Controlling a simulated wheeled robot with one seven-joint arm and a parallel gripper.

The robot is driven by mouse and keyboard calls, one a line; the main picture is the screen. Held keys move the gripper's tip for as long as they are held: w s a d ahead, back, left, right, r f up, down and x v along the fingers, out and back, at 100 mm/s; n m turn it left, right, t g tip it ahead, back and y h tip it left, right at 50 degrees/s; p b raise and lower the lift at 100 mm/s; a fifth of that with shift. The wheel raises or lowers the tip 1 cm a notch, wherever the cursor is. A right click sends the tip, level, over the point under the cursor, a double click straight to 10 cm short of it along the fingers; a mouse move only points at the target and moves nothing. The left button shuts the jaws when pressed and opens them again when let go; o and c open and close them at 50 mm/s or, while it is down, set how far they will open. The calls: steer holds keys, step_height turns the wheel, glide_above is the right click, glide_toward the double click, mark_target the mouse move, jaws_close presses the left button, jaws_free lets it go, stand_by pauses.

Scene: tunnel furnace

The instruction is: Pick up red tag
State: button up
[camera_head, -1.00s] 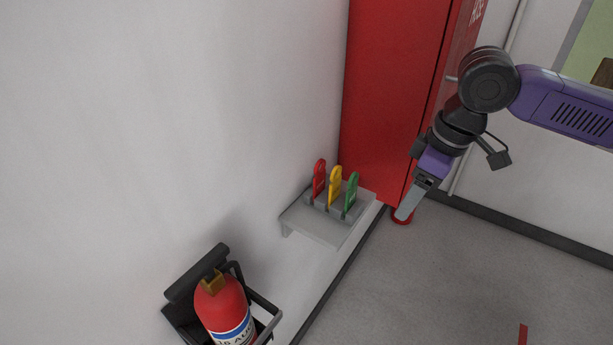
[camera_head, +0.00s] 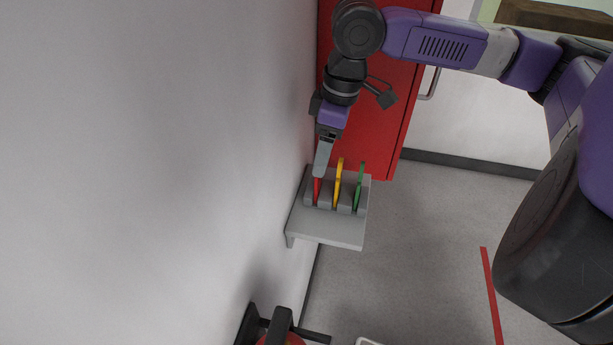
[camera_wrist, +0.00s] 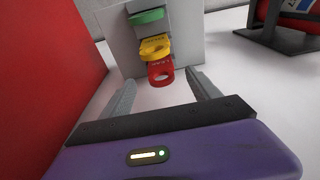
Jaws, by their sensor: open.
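The red tag (camera_head: 316,190) stands upright at the left end of a row of tags on a grey wall shelf. Its upper part is hidden behind my gripper in the head view. The yellow tag (camera_head: 338,185) and the green tag (camera_head: 359,188) stand to its right. In the wrist view the red tag (camera_wrist: 160,73), with a hole in its end, lies ahead between my open fingers. My gripper (camera_head: 322,172) points down at the red tag in the head view. In the wrist view its fingertips (camera_wrist: 160,80) are apart, one on each side of the tag, with gaps to it.
The grey shelf (camera_head: 325,228) is fixed to the white wall (camera_head: 150,170) close on the left. A red cabinet (camera_head: 400,110) stands behind it. A fire extinguisher in a black bracket (camera_head: 280,325) is below. Open floor (camera_head: 420,240) lies to the right.

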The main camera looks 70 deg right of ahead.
steer(key=shift+w+a+f+p, duration=0.1)
steer(key=shift+w+f+p, duration=0.1)
steer(key=shift+f, duration=0.95)
steer(key=shift+w+f+p, duration=0.15)
steer(key=shift+f, duration=0.95)
steer(key=shift+w+a+f+p, duration=0.1)
steer(key=shift+w+f+p, duration=0.1)
steer(key=shift+f, duration=0.95)
steer(key=c, duration=1.4)
